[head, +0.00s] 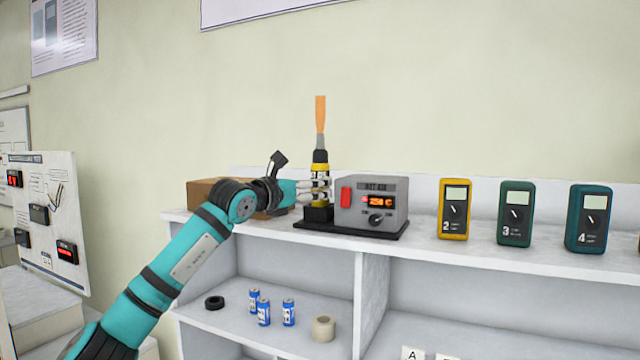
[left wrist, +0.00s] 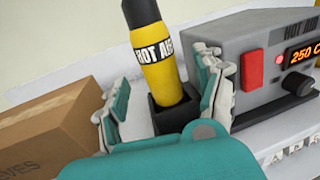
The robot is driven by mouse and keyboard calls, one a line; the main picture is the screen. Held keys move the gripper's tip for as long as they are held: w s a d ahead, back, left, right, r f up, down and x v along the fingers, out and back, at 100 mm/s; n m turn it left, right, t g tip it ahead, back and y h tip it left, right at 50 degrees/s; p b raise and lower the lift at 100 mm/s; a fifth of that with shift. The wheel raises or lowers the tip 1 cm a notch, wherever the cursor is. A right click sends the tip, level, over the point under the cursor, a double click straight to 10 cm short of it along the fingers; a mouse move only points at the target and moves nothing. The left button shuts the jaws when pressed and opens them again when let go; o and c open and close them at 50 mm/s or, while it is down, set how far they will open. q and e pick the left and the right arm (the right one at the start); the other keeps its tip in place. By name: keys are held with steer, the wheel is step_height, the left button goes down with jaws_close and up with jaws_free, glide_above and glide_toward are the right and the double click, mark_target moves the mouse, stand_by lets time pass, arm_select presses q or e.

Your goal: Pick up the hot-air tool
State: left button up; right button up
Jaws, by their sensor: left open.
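The hot-air tool (head: 320,165) is yellow and black with a metal nozzle and an orange tip pointing up. It stands upright in a black holder (head: 319,213) beside the grey hot-air station (head: 372,204) on the shelf top. My left gripper (head: 314,190) is at the tool's yellow body. In the left wrist view my left gripper (left wrist: 160,92) is open, with one finger on each side of the tool (left wrist: 157,62). I cannot tell whether either finger touches it. The tool's top is cut off in that view. My right gripper is not in view.
A cardboard box (head: 205,192) stands left of the holder, behind my left wrist. A yellow meter (head: 454,222), a green meter (head: 515,228) and a teal meter (head: 588,232) stand to the right.

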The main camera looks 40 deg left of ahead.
arm_select(q)
steer(key=w+p, duration=0.2)
steer(key=w, duration=0.1)
steer(key=shift+w+a+p, duration=0.25)
steer(key=shift+w+p, duration=0.15)
steer(key=shift+w+f, duration=0.25)
steer(key=shift+w, duration=0.2)
steer(key=shift+s, duration=0.1)
steer(key=shift+s+r, duration=0.1)
steer(key=shift+c, duration=1.2)
jaws_close()
